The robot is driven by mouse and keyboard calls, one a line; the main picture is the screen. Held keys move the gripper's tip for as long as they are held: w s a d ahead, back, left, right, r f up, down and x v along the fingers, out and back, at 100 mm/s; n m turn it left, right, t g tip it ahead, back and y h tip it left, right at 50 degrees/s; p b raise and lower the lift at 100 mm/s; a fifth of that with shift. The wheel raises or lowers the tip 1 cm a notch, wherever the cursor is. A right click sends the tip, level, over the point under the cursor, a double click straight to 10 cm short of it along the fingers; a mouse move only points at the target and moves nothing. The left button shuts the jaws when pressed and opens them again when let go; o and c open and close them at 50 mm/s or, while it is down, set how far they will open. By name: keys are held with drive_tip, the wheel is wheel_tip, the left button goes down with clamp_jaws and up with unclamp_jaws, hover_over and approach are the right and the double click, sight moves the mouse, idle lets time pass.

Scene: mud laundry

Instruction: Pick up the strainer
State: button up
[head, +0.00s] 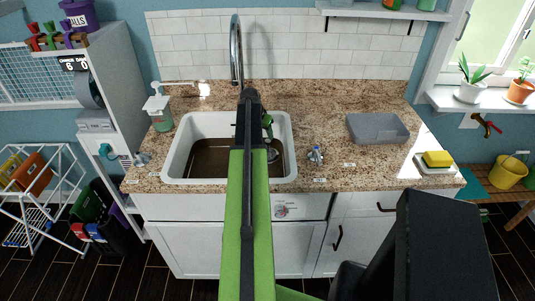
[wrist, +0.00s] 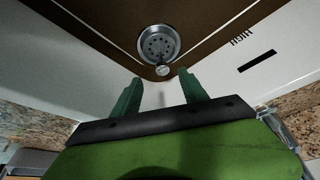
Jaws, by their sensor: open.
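The strainer (wrist: 158,43) is a round silver metal disc with holes and a small knob on its near edge, seen in the wrist view over the brown area of the sink. In the head view it shows partly as a silvery shape (head: 272,156) at the right side of the white sink (head: 175,158). My gripper (wrist: 159,77) is open, its two green fingers apart and pointing toward the strainer, with the knob near the gap between the tips. I cannot tell whether they touch. My arm hides much of the sink in the head view.
The faucet (head: 236,50) rises behind the sink. A soap dispenser (head: 158,110) stands left on the granite counter (head: 330,130). A small metal-and-blue item (head: 315,155), a grey tray (head: 378,128) and a yellow sponge (head: 438,158) lie to the right. A black mark and lettering show on the sink wall.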

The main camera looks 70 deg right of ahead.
sight(267, 144)
drive_tip(key=b+x, duration=0.2)
drive_tip(key=x, duration=0.1)
drive_tip(key=b+x, duration=0.3)
drive_tip(key=shift+w+f+b, duration=0.2)
drive_tip(key=shift+f+b, duration=0.1)
drive_tip(key=shift+f, duration=0.05)
drive_tip(key=b+x, duration=0.5)
drive_tip(key=shift+d+f, duration=0.15)
clamp_jaws()
